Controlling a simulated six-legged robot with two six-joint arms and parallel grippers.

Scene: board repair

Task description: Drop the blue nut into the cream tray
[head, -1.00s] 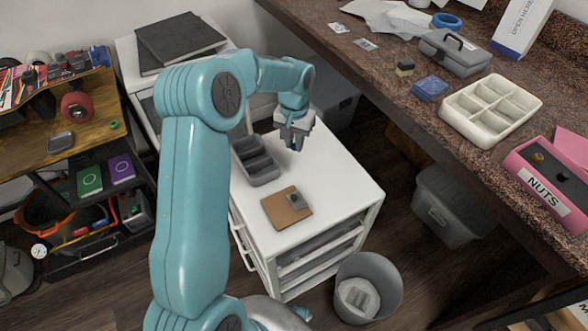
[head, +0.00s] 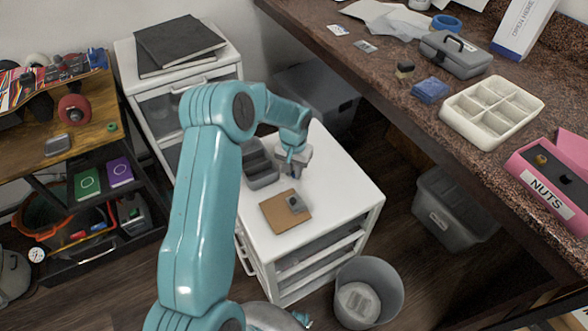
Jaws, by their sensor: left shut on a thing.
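My left gripper (head: 297,163) hangs over the white cabinet top, just right of a grey compartment tray. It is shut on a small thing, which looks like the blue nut. The jaws hide most of it, and its shape is too small to make out. The cream tray (head: 464,132) lies on the brown counter at the right, with several compartments that look empty. It is well apart from the gripper, to the right and higher in the picture.
The grey tray (head: 264,182) and a brown board (head: 276,213) with a small grey part lie on the white cabinet. On the counter, a grey toolbox (head: 441,57), a blue block (head: 429,89) and a pink NUTS box (head: 533,184) surround the cream tray. A bin (head: 388,292) stands below.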

